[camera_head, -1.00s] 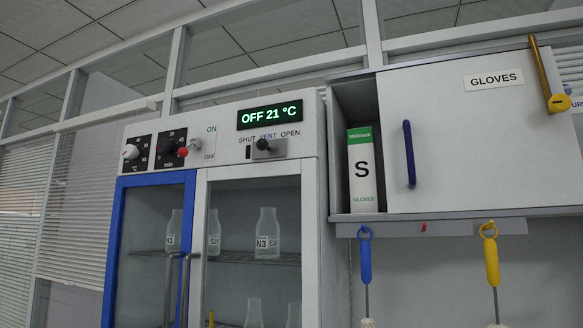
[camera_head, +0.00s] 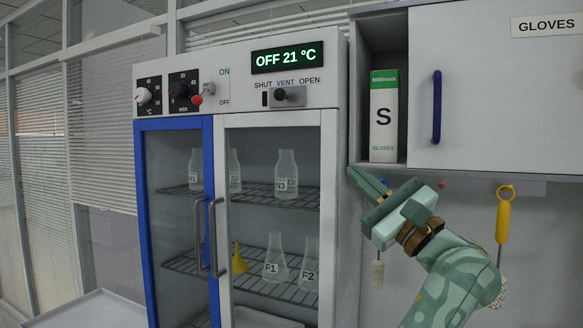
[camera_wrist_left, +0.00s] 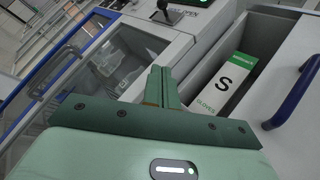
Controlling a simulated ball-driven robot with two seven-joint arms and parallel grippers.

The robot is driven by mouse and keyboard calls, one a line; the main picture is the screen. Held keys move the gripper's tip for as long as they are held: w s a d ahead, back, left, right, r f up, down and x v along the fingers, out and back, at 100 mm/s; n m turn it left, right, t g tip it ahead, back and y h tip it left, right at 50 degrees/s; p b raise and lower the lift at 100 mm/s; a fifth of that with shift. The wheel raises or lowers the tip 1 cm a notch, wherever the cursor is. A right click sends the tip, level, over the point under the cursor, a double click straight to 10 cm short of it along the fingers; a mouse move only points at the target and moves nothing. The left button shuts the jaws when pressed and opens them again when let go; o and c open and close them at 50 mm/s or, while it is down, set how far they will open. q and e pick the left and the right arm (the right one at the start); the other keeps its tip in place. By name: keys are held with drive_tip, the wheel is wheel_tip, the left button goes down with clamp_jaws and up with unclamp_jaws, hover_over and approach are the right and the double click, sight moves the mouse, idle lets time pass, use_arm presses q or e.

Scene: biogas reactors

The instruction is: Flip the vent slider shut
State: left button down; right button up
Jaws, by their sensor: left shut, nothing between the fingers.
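The vent slider (camera_head: 290,96) is a grey plate with a dark knob on the cabinet's top panel, below the labels SHUT, VENT and OPEN. Its plate lies under VENT and OPEN, and the dark slot shows bare under SHUT. It also shows at the top of the left wrist view (camera_wrist_left: 166,14). My left gripper (camera_head: 360,178) is green, shut and empty. It is below and to the right of the slider, apart from it, just under the glove box. In the left wrist view its fingers (camera_wrist_left: 162,78) are together, pointing toward the panel. My right gripper is out of view.
The display (camera_head: 286,58) reads OFF 21 °C. Dials and a red-tipped switch (camera_head: 200,98) are left of the slider. A GLOVES cupboard (camera_head: 500,90) juts out at right, with a glove box (camera_head: 383,115) on its open shelf. Glass doors with handles (camera_head: 213,235) are below.

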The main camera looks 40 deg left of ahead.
use_arm(q)
drive_tip(key=s+r+n+t+h+p, duration=0.1)
drive_tip(key=s+r+n+h, duration=0.1)
drive_tip(key=s+r+n, duration=0.3)
drive_tip(key=s+r+n+h+p, duration=0.1)
drive_tip(key=s+r+n+h, duration=0.2)
drive_tip(key=r, duration=0.4)
drive_tip(key=p, duration=0.5)
approach(275, 97)
drive_tip(key=shift+n, duration=0.4)
drive_tip(key=x, duration=0.3)
drive_tip(key=w+x, duration=0.1)
drive_tip(key=x, duration=0.1)
drive_tip(key=shift+w+r, duration=0.15)
drive_tip(key=shift+r, duration=0.1)
drive_tip(key=shift+a, duration=0.15)
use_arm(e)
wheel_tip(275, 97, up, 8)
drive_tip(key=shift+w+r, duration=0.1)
use_arm(q)
drive_tip(key=a, duration=0.1)
drive_tip(key=a+b, duration=0.1)
drive_tip(key=shift+s+a+f, duration=0.15)
drive_tip(key=shift+s+a, duration=0.2)
drive_tip(key=shift+a, duration=0.05)
drive_tip(key=shift+s+a+r, duration=0.1)
drive_tip(key=shift+a+r, duration=0.1)
drive_tip(key=shift+a, duration=0.05)
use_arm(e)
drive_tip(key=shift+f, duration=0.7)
